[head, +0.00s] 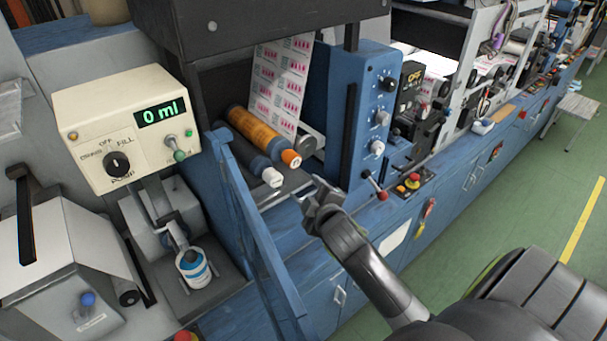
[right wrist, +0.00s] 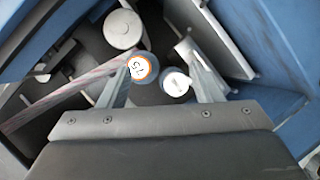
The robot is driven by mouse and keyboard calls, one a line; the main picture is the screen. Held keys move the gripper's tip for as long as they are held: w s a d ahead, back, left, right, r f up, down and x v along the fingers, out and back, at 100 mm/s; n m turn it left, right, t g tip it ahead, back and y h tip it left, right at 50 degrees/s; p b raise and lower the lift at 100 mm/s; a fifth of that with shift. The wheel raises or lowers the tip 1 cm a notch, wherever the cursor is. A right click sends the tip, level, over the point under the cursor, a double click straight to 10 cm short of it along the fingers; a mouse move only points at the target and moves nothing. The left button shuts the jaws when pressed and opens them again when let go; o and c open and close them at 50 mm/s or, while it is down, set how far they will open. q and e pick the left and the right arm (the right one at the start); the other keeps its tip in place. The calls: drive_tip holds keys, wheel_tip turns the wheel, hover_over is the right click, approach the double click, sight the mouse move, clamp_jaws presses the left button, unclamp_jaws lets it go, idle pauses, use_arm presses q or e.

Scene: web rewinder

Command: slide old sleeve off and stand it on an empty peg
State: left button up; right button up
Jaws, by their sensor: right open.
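An orange sleeve (head: 257,132) with an orange-ringed white end lies on a spindle inside the blue machine frame in the head view. In the right wrist view its end (right wrist: 139,66) carries a printed number. A dark roll (head: 258,167) with a white end lies beside it, lower left; that white end (right wrist: 176,84) also shows in the right wrist view. My right gripper (head: 317,192) is open and empty, just in front of both ends, which appear between its spread fingers (right wrist: 160,62). Contact cannot be told. My left gripper is out of view. I cannot make out a peg.
A printed label web (head: 280,85) runs down behind the sleeve. A slanted blue rail (head: 257,235) stands to the left. A cream pump unit (head: 125,125) reads 0 ml, with a small bottle (head: 193,268) below. A blue control panel (head: 365,110) stands right.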

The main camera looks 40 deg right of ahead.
sight(294, 163)
drive_tip(key=shift+n+t, duration=0.8)
drive_tip(key=w+b, duration=0.1)
drive_tip(key=w, duration=0.2)
drive_tip(key=w+d+r+b, duration=0.1)
drive_tip(key=w, duration=0.3)
drive_tip(key=w+d+r+b, duration=0.1)
drive_tip(key=w+b, duration=0.1)
drive_tip(key=w, duration=0.2)
drive_tip(key=shift+x, duration=0.95)
